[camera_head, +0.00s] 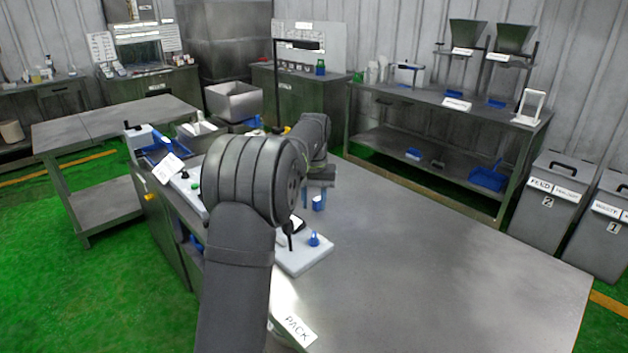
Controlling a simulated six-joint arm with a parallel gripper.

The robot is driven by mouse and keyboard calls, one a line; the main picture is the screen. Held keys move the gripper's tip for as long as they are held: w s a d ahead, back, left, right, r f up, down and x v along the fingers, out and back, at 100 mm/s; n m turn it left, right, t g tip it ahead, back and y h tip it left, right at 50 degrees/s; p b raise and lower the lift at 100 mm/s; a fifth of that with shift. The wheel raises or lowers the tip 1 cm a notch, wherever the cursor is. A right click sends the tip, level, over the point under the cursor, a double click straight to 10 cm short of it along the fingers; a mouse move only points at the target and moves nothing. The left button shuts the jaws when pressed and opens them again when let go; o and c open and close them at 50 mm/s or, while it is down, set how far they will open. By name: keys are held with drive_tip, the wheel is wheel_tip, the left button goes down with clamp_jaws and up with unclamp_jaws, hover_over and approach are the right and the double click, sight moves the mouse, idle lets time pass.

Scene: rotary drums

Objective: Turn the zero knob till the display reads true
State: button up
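A white device (304,259) lies on the near bench, partly hidden behind my arm. A blue knob (314,240) stands up on its top; it looks like the zero knob, but no label is readable. A small dark part (297,225) beside it may be the display; no reading can be made out. My gripper (312,200) hangs above and behind the device, apart from the blue knob. Blue shows at its lower end, and I cannot tell whether that is fingertips or something behind. My arm hides the left part of the device.
The steel bench (430,270) is clear to the right, with a PACK label (298,330) at its near edge. More white equipment with a green button (195,186) stands left of my arm. A back bench (450,103) holds two hoppers; bins (548,195) stand far right.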

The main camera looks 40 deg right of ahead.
wheel_tip(320, 180, up, 7)
hover_over(314, 233)
idle(0.7)
wheel_tip(314, 233, down, 18)
drive_tip(key=shift+r, duration=0.25)
idle(0.3)
drive_tip(key=shift+r, duration=0.1)
